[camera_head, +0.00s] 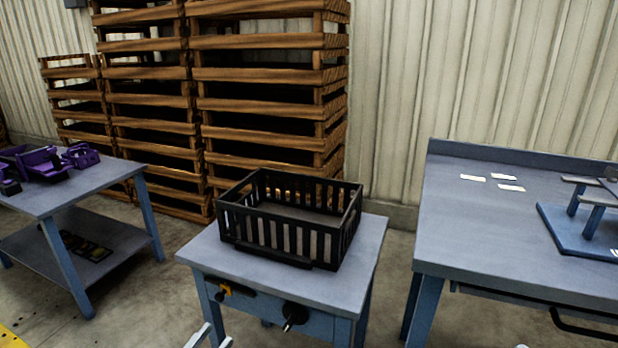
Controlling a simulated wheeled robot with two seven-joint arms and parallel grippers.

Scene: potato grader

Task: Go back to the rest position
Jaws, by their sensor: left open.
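My left gripper (211,337) shows only as two pale fingertips at the bottom edge. The tips are apart, with nothing seen between them. It is in front of the small blue-grey table (352,258), near its left front leg. The rest of this gripper and its arm is below the picture. My right gripper cannot be made out; only a tiny pale speck shows at the bottom edge to the right.
An empty-looking black slatted crate (350,222) stands on the small table. A workbench (450,235) with white labels and a blue stand (568,238) is at the right. A left table (95,188) holds purple parts (45,163). Wooden crates (265,103) are stacked behind.

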